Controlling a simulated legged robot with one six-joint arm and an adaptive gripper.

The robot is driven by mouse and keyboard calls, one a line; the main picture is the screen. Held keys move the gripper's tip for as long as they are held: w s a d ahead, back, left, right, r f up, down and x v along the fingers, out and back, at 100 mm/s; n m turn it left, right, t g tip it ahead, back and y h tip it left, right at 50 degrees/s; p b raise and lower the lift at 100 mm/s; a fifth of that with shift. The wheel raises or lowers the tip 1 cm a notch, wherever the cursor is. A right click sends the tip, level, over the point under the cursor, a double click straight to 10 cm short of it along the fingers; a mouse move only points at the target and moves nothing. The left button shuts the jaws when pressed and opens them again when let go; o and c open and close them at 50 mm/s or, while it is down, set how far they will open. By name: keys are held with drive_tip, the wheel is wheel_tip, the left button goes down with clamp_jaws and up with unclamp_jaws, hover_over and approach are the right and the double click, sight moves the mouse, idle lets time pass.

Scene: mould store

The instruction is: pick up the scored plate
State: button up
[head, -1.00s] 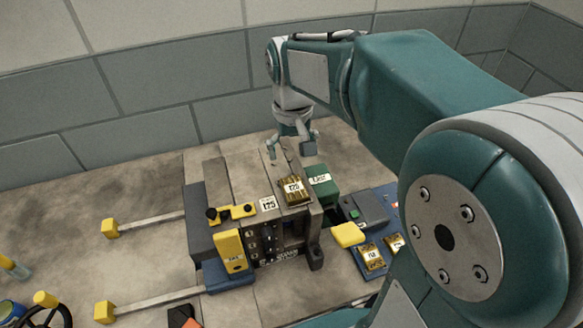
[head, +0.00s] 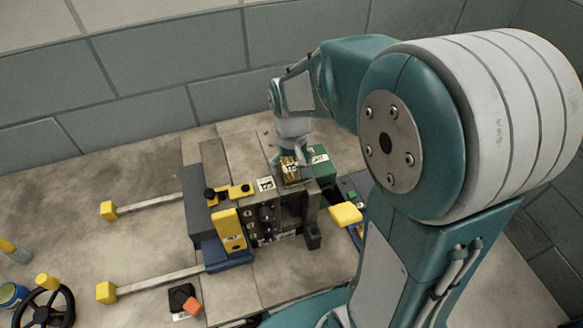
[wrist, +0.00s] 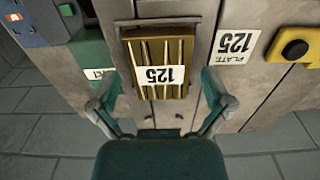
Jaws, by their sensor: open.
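The scored plate (head: 289,170) is a brass-coloured block with grooves and a white label reading 125. My gripper (wrist: 162,108) is open, one finger to each side of the plate's near end, and nothing is held. I cannot tell whether the fingers touch it. In the head view my gripper (head: 291,157) is over the plate and partly hides it.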

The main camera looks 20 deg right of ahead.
sight(291, 168)
drive_tip(key=c, duration=1.3)
drive_tip(key=shift+o, duration=0.2)
drive_tip(key=shift+r, duration=0.1)
drive_tip(key=shift+r, duration=0.35)
wheel_tip(291, 168, up, 3)
drive_tip(key=shift+s+a+f, duration=0.1)
drive_tip(key=s+a+r, duration=0.2)
drive_tip(key=s+r, duration=0.2)
drive_tip(key=s, duration=0.2)
drive_tip(key=s+a+r, duration=0.2)
drive_tip(key=s+r, duration=0.3)
drive_tip(key=s, duration=0.2)
drive_tip(key=shift+a+r, duration=0.2)
drive_tip(key=shift+a, duration=0.05)
